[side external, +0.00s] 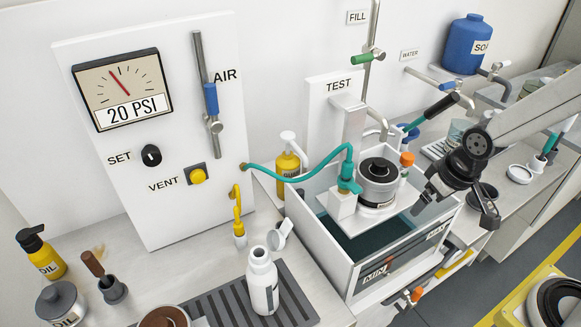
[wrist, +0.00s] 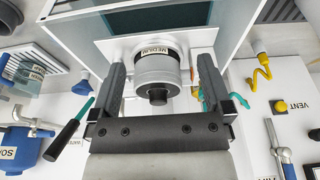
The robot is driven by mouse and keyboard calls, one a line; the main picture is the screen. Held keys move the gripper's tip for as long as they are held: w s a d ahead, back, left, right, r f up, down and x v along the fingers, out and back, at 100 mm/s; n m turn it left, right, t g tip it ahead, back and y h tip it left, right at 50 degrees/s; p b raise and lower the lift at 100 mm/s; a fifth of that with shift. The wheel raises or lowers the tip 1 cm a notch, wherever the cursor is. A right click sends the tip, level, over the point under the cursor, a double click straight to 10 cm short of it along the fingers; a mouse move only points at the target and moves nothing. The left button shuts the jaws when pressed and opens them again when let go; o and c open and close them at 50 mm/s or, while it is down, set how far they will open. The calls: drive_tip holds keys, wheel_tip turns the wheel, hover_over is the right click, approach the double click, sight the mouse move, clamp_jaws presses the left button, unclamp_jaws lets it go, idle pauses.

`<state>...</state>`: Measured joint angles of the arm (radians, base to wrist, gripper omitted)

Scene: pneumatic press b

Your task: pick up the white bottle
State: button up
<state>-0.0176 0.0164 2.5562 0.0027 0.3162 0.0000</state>
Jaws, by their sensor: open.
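The white bottle (side external: 263,283) stands upright on a dark ribbed mat (side external: 232,300) at the front of the bench in the side view. My gripper (side external: 453,207) is at the right, above the right side of the water tank, well apart from the bottle. It is open and empty. In the wrist view its fingers (wrist: 160,75) appear on either side of a canister labelled MEDIUM (wrist: 155,62), which lies beyond them.
The clear-walled tank (side external: 345,276) stands between my gripper and the bottle. A yellow fitting (side external: 238,215), brown-topped container (side external: 165,317) and oil bottle (side external: 41,255) are left of the white bottle.

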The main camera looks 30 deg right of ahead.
drive_tip(key=w+a+f+n+t+y, duration=0.1)
drive_tip(key=w+a+f+n+t, duration=0.15)
drive_tip(key=w+a, duration=0.35)
drive_tip(key=n+t+y, duration=0.5)
drive_tip(key=y, duration=0.3)
approach(275, 277)
drive_tip(key=x, duration=0.5)
drive_tip(key=shift+a, duration=0.1)
drive_tip(key=shift+x, duration=1.4)
drive_tip(key=shift+w+f+h, duration=0.1)
drive_tip(key=shift+w+h, duration=0.1)
drive_tip(key=shift+h, duration=0.1)
drive_tip(key=shift+x, duration=2.4)
drive_tip(key=c, duration=1.2)
